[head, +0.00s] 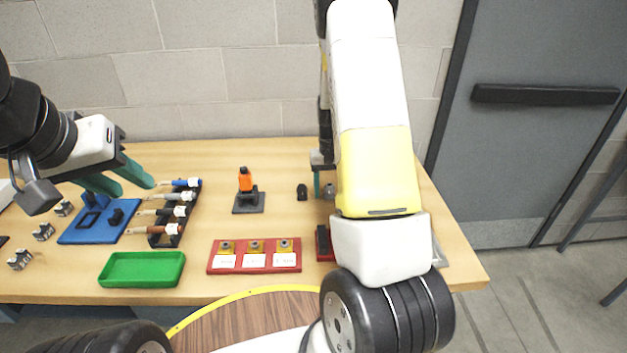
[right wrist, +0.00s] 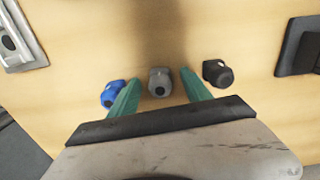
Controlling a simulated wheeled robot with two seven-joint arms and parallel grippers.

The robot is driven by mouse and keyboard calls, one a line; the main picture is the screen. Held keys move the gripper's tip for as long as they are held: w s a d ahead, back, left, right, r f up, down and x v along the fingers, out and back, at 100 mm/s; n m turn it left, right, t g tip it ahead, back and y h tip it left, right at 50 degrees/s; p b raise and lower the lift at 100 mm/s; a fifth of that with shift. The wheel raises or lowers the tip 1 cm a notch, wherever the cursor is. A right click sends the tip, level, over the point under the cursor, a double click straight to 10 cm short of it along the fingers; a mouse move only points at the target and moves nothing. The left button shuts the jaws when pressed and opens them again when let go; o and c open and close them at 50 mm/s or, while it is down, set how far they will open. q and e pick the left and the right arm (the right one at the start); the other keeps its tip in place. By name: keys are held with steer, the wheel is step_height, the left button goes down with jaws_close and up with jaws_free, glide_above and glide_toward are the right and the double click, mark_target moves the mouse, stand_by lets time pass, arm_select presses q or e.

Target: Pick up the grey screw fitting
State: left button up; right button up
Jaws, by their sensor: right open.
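The grey screw fitting (right wrist: 160,82) lies on the table in the right wrist view, between the two teal fingers of my right gripper (right wrist: 160,77). The fingers are open, with a gap on both sides of it. In the head view the grey fitting (head: 329,190) shows partly beside my right arm, and only one finger of my right gripper (head: 318,185) is visible. A blue fitting (right wrist: 112,93) is just outside the left finger and a black fitting (right wrist: 217,73) outside the right one. My left gripper (head: 134,188) is open and empty above the table's left side.
A black fixture (right wrist: 299,47) and a metal plate (right wrist: 21,35) flank the fittings. A red tray (head: 254,270), a green tray (head: 141,285), a blue board (head: 75,236), a rack of drivers (head: 163,240) and an orange-topped stand (head: 247,208) occupy the table.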

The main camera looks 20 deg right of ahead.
jaws_close()
stand_by(0.4)
